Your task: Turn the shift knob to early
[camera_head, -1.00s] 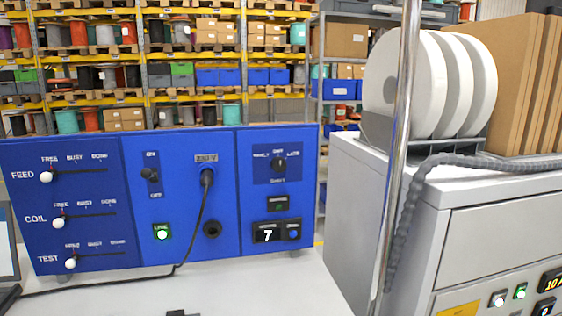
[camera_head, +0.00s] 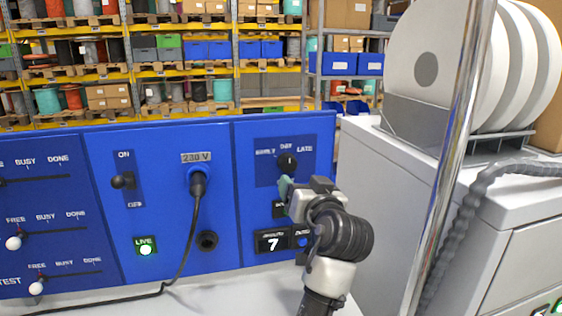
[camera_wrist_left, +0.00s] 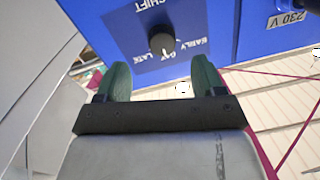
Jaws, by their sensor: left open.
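My left gripper (camera_head: 285,186) is just below and in front of the knob in the head view. In the left wrist view its two green fingertips (camera_wrist_left: 160,78) are apart with nothing between them, and the knob lies beyond them, untouched. My right gripper is not in view.
The panel also has slide levers, an ON/OFF switch (camera_head: 123,181), a 230 V plug (camera_head: 197,184) with a hanging cable, and a display (camera_head: 272,241) reading 7. A shiny vertical pole (camera_head: 458,130) and a grey cabinet (camera_head: 375,200) stand to the right.

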